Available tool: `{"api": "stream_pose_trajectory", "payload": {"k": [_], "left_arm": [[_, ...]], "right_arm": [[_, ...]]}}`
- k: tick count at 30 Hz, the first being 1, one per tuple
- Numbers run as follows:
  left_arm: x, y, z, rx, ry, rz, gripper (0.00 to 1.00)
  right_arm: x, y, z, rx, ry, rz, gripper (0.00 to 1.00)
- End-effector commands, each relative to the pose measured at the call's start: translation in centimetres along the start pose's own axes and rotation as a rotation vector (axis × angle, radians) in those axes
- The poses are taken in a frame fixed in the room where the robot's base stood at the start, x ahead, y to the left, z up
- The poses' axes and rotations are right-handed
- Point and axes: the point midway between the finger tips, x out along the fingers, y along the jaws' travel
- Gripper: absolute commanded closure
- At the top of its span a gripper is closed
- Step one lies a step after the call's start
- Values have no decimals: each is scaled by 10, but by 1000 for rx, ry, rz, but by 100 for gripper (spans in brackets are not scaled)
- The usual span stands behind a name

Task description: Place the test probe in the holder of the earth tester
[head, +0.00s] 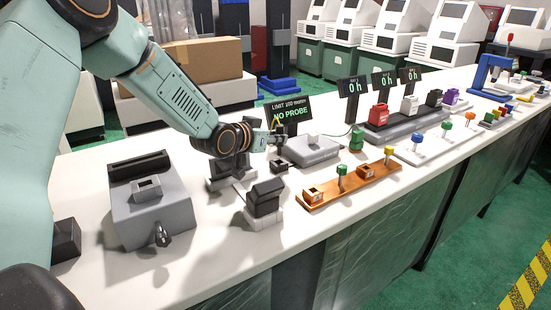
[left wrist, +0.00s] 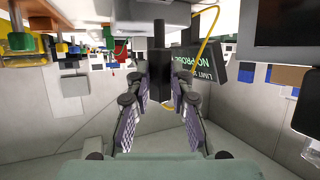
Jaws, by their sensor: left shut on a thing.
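The earth tester (head: 313,150) is a low grey box on the white table, with a small pale holder (head: 312,137) on top. Its dark display (head: 292,112) reads "LIMIT 100 mohm" and "NO PROBE"; it shows upside down in the left wrist view (left wrist: 207,66). My left gripper (head: 274,137) is just left of the tester, above the table. In the left wrist view (left wrist: 172,92) its fingers close around a dark upright rod, which appears to be the test probe (left wrist: 158,60). A yellow cable (left wrist: 211,25) runs near it. The probe's tip is hard to make out. My right gripper is not in view.
A grey machine (head: 150,205) stands left on the table. A small dark-topped block (head: 264,200) stands in front of my left gripper. An orange tray (head: 350,184) with several coloured parts lies to the right.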

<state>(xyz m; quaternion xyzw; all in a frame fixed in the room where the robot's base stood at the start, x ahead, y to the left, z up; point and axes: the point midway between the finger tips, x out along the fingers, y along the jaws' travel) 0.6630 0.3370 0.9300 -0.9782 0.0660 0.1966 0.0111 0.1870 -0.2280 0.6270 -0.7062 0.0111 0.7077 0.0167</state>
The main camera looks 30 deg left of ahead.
Motion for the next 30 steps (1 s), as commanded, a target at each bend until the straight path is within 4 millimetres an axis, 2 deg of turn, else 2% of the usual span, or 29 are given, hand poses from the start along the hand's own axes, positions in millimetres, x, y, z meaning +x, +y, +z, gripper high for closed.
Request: {"api": "stream_pose_trajectory", "payload": {"k": [5,12,27,28,30], "left_arm": [[5,0,11,1,2,-1,100],[17,0,40,0,-1,0,100],[20,0,46,0,1,0,100],[19,0,45,0,1,0,77],[19,0,45,0,1,0,71]], "right_arm": [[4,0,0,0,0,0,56],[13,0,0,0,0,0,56],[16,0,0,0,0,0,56],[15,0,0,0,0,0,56],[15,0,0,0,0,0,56]]}}
